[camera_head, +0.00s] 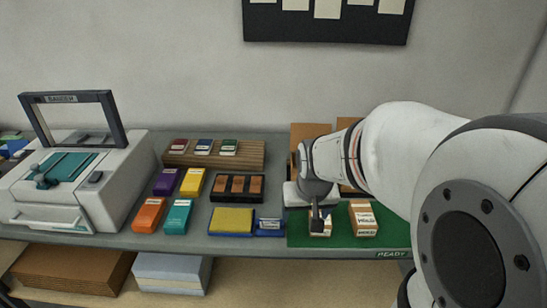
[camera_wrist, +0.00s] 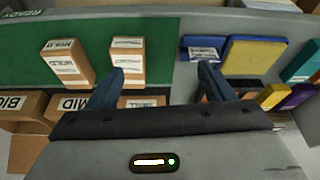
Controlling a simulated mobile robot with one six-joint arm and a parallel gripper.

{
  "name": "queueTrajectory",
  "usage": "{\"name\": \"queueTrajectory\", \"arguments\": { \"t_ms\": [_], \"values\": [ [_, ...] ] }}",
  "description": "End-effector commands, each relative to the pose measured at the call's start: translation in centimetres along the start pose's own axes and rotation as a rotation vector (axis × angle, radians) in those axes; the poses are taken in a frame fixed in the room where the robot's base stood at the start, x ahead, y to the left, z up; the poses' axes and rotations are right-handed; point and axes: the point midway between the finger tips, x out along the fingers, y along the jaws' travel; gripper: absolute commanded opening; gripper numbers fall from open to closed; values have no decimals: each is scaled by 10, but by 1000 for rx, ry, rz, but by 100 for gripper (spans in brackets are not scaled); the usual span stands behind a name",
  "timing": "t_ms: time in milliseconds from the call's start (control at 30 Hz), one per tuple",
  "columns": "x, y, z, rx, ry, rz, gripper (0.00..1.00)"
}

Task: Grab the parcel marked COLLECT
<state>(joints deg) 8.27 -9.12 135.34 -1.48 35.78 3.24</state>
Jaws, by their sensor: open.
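Two small brown parcels with white labels stand on the green mat (camera_head: 385,238) marked READY. The right parcel (camera_head: 363,221) has a label that seems to read HOLD; it is at the left in the wrist view (camera_wrist: 67,64). The other parcel (camera_head: 320,231) is partly hidden by my gripper (camera_head: 318,213); it also shows in the wrist view (camera_wrist: 128,68). Its label is too small to read surely, and I cannot make out COLLECT on either. In the wrist view my gripper (camera_wrist: 161,78) is open and empty, its left finger overlapping this parcel's edge.
Larger brown boxes marked BIG (camera_wrist: 18,104) and MID (camera_wrist: 72,106) stand behind the mat. Beside it are a blue ink pad (camera_head: 270,227), a yellow pad (camera_head: 231,221), a stamp rack (camera_head: 236,187), and coloured boxes (camera_head: 149,215). A white machine (camera_head: 75,185) stands left.

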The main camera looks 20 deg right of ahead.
Motion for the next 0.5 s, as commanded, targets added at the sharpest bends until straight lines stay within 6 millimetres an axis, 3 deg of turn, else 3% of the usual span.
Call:
{"name": "queueTrajectory", "arguments": {
  "t_ms": [100, 200, 500],
  "values": [
    [30, 26, -33, 67, 26, 22, 80],
    [49, 44, -52, 104, 51, 35, 80],
    [81, 62, -69, 139, 76, 47, 80]
  ]
}}
